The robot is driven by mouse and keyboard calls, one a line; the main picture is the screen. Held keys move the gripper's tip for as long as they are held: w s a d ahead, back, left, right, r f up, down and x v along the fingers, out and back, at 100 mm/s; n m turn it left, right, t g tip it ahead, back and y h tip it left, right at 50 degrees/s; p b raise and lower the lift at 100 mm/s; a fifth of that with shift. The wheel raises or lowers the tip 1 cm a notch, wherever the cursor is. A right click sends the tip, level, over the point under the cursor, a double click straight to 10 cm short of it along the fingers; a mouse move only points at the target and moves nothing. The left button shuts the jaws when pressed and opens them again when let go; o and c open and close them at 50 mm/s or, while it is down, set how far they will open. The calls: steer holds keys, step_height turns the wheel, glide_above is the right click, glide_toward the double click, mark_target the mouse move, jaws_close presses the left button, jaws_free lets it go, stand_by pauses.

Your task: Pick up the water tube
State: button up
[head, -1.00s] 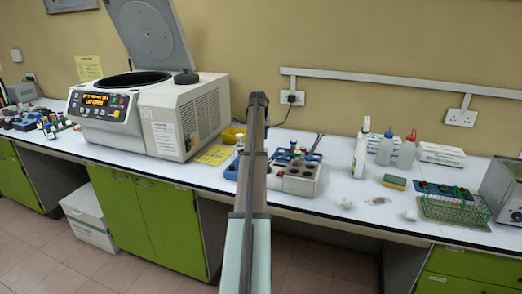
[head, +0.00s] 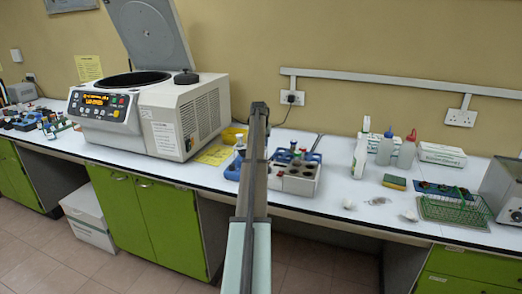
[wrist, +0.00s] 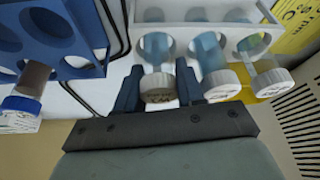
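In the wrist view my gripper (wrist: 159,78) has its two dark blue fingers either side of a white-capped tube (wrist: 158,92). The cap carries writing that I cannot read clearly, so I cannot confirm that it is the water tube. The fingers sit very close to the cap's sides; whether they press on it is unclear. The tube stands in a white rack (wrist: 205,12). Two more tubes with white caps (wrist: 221,86) and (wrist: 271,84) stand to its right. In the head view my arm hides the gripper and this tube.
A blue rack (wrist: 62,38) stands left in the wrist view, with a blue-capped tube (wrist: 22,104) near it. The head view shows a centrifuge (head: 150,110) with a raised lid on the left, a grey tube block (head: 297,180), and a green wire basket (head: 455,208) on the right.

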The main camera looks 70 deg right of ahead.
steer(key=shift+c, duration=0.8)
